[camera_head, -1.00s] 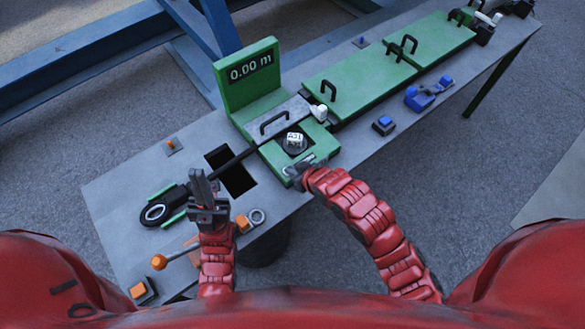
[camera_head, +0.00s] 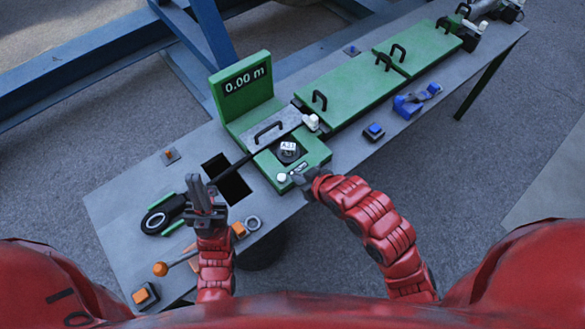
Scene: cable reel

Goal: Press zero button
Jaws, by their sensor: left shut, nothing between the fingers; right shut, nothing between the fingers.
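The green measuring unit (camera_head: 318,152) sits on the grey table, and its upright display (camera_head: 245,84) reads 0.00 m. A small round white button (camera_head: 281,178) is on the unit's front corner, beside a small pale label. Whether it is marked zero is too small to read. My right gripper (camera_head: 298,180) is shut and empty just right of this button, apart from it in the picture. My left gripper (camera_head: 198,185) is shut and empty, pointing up over the table, left of the unit and near the dark square opening.
A black cable end with a ring (camera_head: 156,220) lies at the left. An orange-knobbed lever (camera_head: 160,269) and an orange button box (camera_head: 146,295) are at the front left. Green covers (camera_head: 345,92), a blue button (camera_head: 374,131) and a blue clamp (camera_head: 408,105) are further right.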

